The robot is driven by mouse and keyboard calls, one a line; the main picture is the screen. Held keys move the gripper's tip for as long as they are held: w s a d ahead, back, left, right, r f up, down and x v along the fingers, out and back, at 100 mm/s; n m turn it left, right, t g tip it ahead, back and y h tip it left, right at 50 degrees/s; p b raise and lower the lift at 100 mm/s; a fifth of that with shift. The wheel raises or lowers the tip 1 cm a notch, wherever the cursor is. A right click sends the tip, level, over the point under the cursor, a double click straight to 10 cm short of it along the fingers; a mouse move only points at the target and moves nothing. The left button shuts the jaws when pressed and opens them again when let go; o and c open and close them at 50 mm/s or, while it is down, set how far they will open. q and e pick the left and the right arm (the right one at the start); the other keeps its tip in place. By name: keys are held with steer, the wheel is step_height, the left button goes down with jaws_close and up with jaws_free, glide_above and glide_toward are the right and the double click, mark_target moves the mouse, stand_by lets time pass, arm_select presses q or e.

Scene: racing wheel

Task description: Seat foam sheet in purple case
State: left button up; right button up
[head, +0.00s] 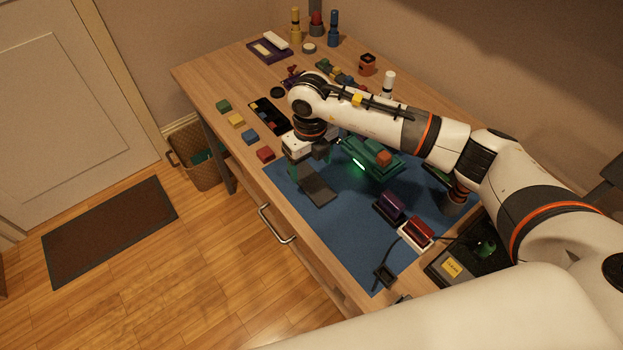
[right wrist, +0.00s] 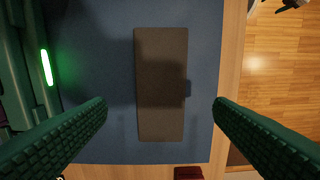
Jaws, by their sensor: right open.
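A dark grey-brown flat rectangle, which looks like the foam sheet (head: 319,189), lies on the blue mat near the table's front edge. In the right wrist view the sheet (right wrist: 160,85) is upright in the picture, with a small dark tab at its right side. My right gripper (right wrist: 161,102) is open and empty, its green fingers on either side of the sheet and apart from it. In the head view the right gripper (head: 309,171) hangs over the sheet's far end. A purple block-like piece (head: 391,205) stands on the mat; I cannot tell whether it is the case. My left gripper is not in view.
A green fixture (head: 372,158) with a lit green strip stands beside the gripper. A red piece in a white holder (head: 415,234) sits near the purple piece. Coloured blocks (head: 236,121) line the table's front left. A purple tray (head: 264,54) lies at the back. The blue mat (head: 352,240) has bare room.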

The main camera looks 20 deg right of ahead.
mark_target(311, 182)
steer(key=f, duration=0.1)
steer(key=f+p, duration=0.1)
steer(key=f, duration=0.1)
steer(key=shift+s+f, duration=0.25)
steer(key=shift+w+f, duration=0.1)
steer(key=shift+f, duration=0.5)
steer(key=c, duration=1)
